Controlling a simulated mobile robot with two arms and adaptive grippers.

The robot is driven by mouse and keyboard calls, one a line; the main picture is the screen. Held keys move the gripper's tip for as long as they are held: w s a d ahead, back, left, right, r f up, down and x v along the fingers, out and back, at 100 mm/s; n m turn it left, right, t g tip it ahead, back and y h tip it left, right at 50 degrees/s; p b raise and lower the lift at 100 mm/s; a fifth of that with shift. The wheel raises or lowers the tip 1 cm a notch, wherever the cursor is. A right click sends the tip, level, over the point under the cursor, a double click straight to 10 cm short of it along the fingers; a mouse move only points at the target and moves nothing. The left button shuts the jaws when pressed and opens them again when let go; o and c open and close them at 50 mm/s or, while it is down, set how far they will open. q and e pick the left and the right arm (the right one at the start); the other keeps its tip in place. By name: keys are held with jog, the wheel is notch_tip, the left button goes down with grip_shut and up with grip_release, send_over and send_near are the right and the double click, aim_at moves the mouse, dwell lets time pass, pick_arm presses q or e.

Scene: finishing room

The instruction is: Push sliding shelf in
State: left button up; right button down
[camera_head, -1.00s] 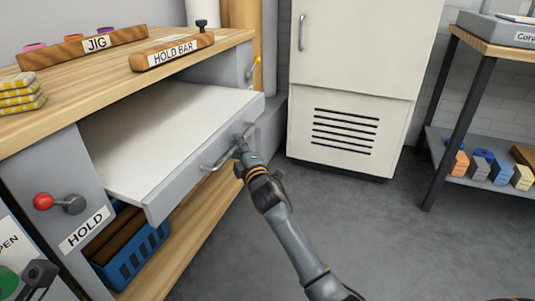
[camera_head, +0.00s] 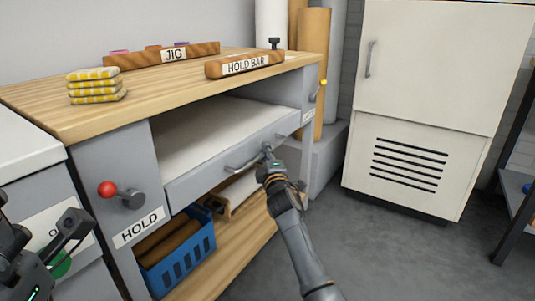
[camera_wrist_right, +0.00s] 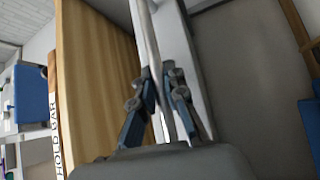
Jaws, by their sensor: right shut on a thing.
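The sliding shelf (camera_head: 215,140) is a white-topped tray with a grey front, set in the workbench. It sticks out a little past the bench front. A metal bar handle (camera_head: 245,165) runs along its front. My right gripper (camera_head: 267,156) is at the right end of this handle. In the right wrist view, the fingers of my right gripper (camera_wrist_right: 163,92) are closed around the pale handle bar (camera_wrist_right: 148,40). My left gripper (camera_head: 60,240) shows at the lower left edge, apart from the shelf; its finger state is unclear.
A red-knobbed HOLD lever (camera_head: 108,189) is left of the shelf, and a yellow-tipped lever (camera_head: 322,84) is right of it. A blue crate (camera_head: 185,262) sits on the lower board. A white cabinet (camera_head: 425,70) stands at right. The grey floor between is clear.

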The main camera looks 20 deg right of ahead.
jog(key=c, duration=1.6)
grip_release()
jog(key=shift+w+a+r, duration=0.1)
jog(key=shift+a+r, duration=0.05)
jog(key=shift+o, duration=1.2)
jog(key=shift+w+a, duration=0.1)
jog(key=shift+s+f, duration=0.25)
jog(key=shift+s, duration=0.15)
jog(key=s+f, duration=0.1)
jog(key=s, duration=1)
jog(key=shift+a+f, duration=0.25)
jog(key=shift+a, duration=0.2)
jog(key=shift+s, duration=0.1)
